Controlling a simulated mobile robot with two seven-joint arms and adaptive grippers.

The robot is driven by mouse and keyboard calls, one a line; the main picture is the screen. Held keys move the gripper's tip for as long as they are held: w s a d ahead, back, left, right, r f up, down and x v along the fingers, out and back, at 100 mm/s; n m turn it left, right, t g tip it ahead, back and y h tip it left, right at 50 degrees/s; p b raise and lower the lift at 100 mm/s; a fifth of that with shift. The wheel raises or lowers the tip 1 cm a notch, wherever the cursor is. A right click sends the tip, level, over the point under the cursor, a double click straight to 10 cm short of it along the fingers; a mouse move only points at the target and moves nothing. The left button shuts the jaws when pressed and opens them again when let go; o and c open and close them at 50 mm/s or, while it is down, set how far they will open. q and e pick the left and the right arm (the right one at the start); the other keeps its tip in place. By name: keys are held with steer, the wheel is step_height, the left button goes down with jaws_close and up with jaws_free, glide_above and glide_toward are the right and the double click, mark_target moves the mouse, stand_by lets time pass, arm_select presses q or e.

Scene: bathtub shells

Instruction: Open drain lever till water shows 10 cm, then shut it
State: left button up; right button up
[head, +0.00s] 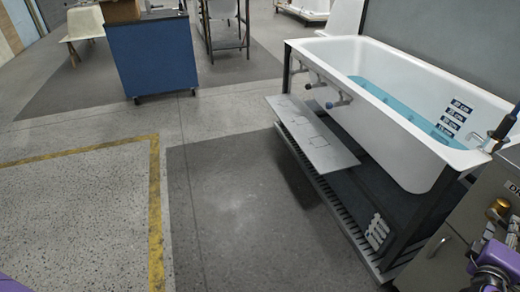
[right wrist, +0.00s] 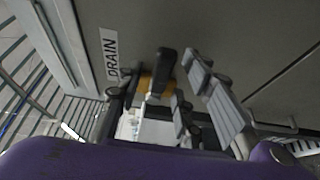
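The white bathtub (head: 420,160) holds blue water (head: 405,105). Several dark depth labels (head: 452,117) run down its inner wall; the lowest ones sit close to the waterline, and their numbers are too small to read surely. A grey cabinet (head: 470,205) at the right carries a brass fitting (head: 498,206) beside a partly cut-off label. In the right wrist view the DRAIN label (right wrist: 111,53) is by the black drain lever (right wrist: 161,68) and brass fitting (right wrist: 148,86). My right gripper (right wrist: 158,82) is open, its fingers on either side of the lever; contact is unclear. My left gripper is out of view.
A grey shelf plate (head: 313,135) juts out from the tub's dark frame. A black-handled fitting (head: 500,132) stands at the right rim. A blue cart (head: 153,55) is farther back. The floor on the left is clear.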

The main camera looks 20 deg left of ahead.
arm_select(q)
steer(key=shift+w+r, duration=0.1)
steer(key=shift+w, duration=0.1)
arm_select(e)
steer(key=shift+c, duration=0.6)
jaws_close()
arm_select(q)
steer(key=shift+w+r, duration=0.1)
